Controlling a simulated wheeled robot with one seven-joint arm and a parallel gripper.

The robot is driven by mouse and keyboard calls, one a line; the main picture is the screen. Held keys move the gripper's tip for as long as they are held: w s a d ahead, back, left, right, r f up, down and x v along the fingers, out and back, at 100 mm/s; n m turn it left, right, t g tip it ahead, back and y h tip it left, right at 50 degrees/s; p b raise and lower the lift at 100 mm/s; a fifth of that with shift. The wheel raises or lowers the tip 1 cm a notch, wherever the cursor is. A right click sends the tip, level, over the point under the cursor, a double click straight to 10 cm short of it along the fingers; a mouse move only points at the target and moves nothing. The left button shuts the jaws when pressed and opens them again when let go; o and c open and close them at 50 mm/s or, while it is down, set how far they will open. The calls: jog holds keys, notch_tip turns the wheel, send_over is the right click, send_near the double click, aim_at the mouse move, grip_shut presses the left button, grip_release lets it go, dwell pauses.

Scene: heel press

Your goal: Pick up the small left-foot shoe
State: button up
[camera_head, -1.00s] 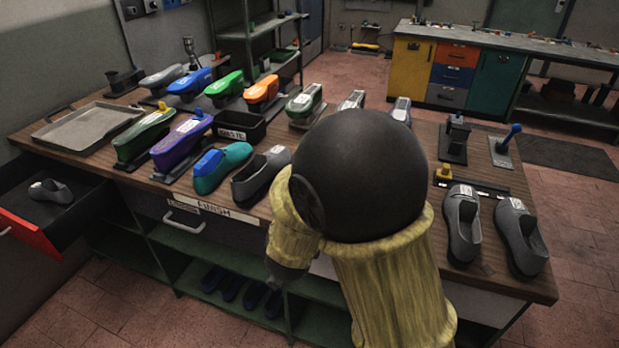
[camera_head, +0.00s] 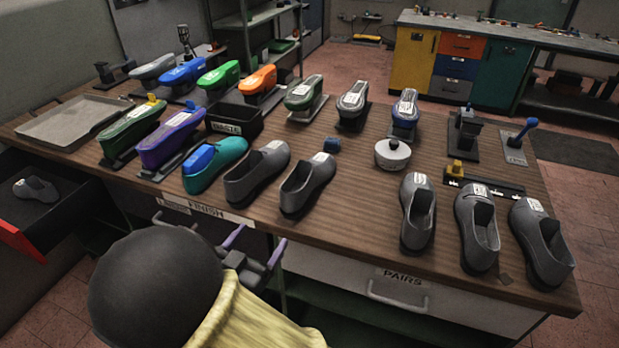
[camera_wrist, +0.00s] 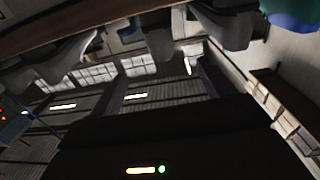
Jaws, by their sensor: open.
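Several grey shoes are in the head view, and I cannot tell from their labels which is the small left-foot one. One small grey shoe (camera_head: 36,190) lies in the open drawer at the left. Two grey shoes, a left one (camera_head: 257,174) and a right one (camera_head: 307,184), stand at the bench's front middle. Three more, a smaller one (camera_head: 417,212), a middle one (camera_head: 477,230) and an outer one (camera_head: 541,243), stand at the right. My gripper (camera_head: 254,247) is open and empty before the bench's front edge, below the FINISH label. In the wrist view, shoes show blurred along the top.
The open drawer (camera_head: 20,240) with a red front juts out at left. A teal shoe (camera_head: 220,168) with a blue block and several coloured forms crowd the bench's left. Bare wood (camera_head: 360,190) lies between the shoe groups.

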aim_at(285, 203)
jog(key=x, duration=1.2)
jog(key=shift+d+p, duration=0.1)
jog(key=shift+p, duration=0.25)
jog(key=shift+w+r, duration=0.1)
jog(key=shift+w, duration=0.05)
jog(key=x, duration=0.5)
jog(key=shift+d+p, duration=0.1)
jog(key=shift+p, duration=0.25)
jog(key=shift+r, duration=0.1)
jog(key=c, duration=1.3)
